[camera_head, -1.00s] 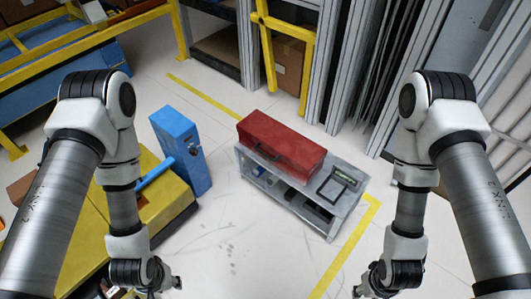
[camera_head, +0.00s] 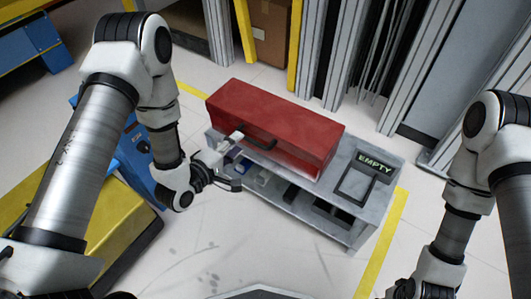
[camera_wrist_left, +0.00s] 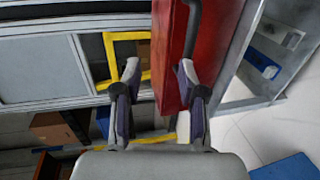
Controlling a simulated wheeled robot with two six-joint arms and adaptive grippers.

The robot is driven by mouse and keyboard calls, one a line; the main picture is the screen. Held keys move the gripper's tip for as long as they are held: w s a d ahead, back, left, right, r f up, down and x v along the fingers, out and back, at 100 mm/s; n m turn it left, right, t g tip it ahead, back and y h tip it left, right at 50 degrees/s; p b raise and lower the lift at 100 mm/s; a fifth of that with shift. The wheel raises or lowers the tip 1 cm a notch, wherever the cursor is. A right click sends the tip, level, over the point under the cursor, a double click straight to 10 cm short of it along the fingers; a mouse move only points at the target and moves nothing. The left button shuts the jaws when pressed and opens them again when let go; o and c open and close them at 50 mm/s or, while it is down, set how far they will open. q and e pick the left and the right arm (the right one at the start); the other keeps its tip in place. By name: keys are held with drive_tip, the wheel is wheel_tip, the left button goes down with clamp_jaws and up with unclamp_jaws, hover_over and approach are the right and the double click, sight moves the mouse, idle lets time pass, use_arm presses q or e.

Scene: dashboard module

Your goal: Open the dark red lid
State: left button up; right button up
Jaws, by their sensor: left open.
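The dark red lid (camera_head: 275,120) is a long box-shaped cover, lying shut on the left part of a grey bench unit (camera_head: 345,233). A black bar handle (camera_head: 258,143) is on its front face. My left gripper (camera_head: 237,160) is open in front of the lid, with one finger close to the handle's left end. In the left wrist view, the lid (camera_wrist_left: 171,60) and handle (camera_wrist_left: 192,25) appear beyond the open fingers (camera_wrist_left: 158,78). The handle lines up with the right-hand finger there; I cannot tell whether they touch. My right gripper is out of view.
A panel reading "EMPTY" (camera_head: 374,163) and a recess are on the unit's right top. Small items lie on its open shelf. A blue box (camera_head: 138,140) and a yellow block (camera_head: 85,225) stand left, near my left arm. Grey floor in front is clear.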

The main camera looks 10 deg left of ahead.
use_arm(q)
drive_tip(key=b, duration=0.3)
approach(250, 142)
drive_tip(key=w+d+f, duration=0.1)
drive_tip(key=w+f, duration=0.1)
drive_tip(key=w, duration=0.1)
drive_tip(key=b+x, duration=0.1)
drive_tip(key=x, duration=0.1)
drive_tip(key=b+x, duration=0.1)
drive_tip(key=x, duration=0.2)
drive_tip(key=r+b+x, duration=0.1)
drive_tip(key=x, duration=0.1)
drive_tip(key=shift+w+d, duration=0.15)
drive_tip(key=shift+w, duration=0.1)
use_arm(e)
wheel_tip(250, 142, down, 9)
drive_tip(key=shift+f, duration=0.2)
use_arm(q)
clamp_jaws()
